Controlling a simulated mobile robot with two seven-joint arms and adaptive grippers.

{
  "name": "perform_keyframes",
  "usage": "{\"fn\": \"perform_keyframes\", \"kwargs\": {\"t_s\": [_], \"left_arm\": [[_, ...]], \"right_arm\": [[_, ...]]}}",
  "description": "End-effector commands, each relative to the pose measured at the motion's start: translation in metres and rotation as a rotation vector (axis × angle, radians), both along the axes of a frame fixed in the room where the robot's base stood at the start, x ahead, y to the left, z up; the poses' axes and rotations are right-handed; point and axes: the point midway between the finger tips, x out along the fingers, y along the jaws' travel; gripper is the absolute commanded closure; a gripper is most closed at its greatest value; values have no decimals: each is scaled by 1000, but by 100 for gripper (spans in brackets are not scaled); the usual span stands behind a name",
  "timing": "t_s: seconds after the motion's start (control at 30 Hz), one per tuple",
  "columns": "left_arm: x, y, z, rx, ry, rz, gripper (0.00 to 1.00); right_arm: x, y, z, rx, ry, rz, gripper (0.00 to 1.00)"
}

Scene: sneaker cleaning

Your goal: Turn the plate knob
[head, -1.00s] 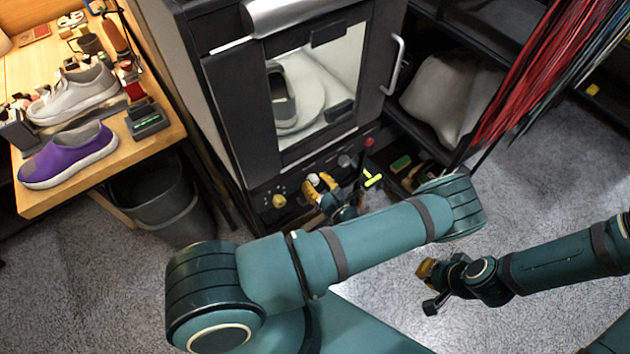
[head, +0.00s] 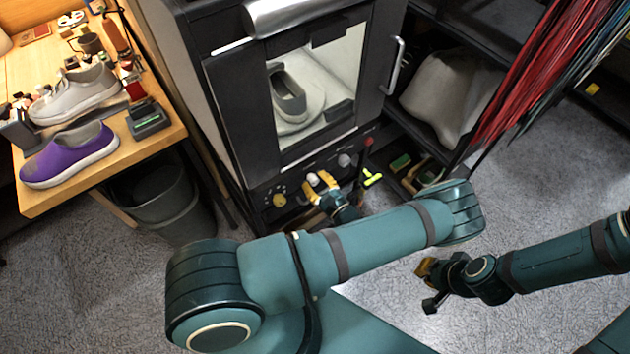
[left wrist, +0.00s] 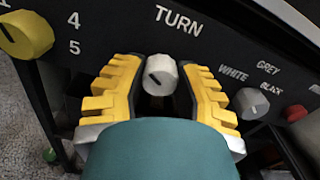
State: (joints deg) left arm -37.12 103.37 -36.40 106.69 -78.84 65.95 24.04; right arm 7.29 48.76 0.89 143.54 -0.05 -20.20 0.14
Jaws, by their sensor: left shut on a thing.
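The plate knob (left wrist: 160,74) is a small white dial under the word TURN on the black front panel. It also shows in the head view (head: 312,179). My left gripper (left wrist: 158,88) has one yellow finger on each side of the knob and is shut on it. In the head view the left gripper (head: 322,187) is at the lower panel. Behind the cabinet's window, a grey shoe (head: 288,97) sits on a round white plate (head: 311,116). My right gripper (head: 428,270) hangs over the floor, away from the cabinet; its finger gap is unclear.
A wooden table (head: 165,128) with a purple shoe (head: 68,154) stands left, above a bin (head: 160,205).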

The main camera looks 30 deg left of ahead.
Motion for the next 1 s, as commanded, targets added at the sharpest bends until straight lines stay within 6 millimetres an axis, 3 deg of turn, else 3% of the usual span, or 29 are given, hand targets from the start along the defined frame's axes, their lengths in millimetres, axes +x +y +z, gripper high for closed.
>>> {"fn": "perform_keyframes", "kwargs": {"t_s": [0.1, 0.13, 0.2, 0.57, 1.0], "left_arm": [[0, 0, -1, -1, 3, 1, 100], [0, 0, -1, -1, 3, 1, 56], [0, 0, -1, -1, 3, 1, 35], [-1, -3, 0, -1, 2, 0, 35], [-24, -59, 0, -1, 2, -1, 35]], "right_arm": [[0, 0, 0, 0, 0, 0, 100], [0, 0, 0, 0, 0, 0, 100], [0, 0, 0, 0, 0, 0, 100], [0, 0, 0, 0, 0, 0, 100], [0, 0, 0, 0, 0, 0, 100]]}}
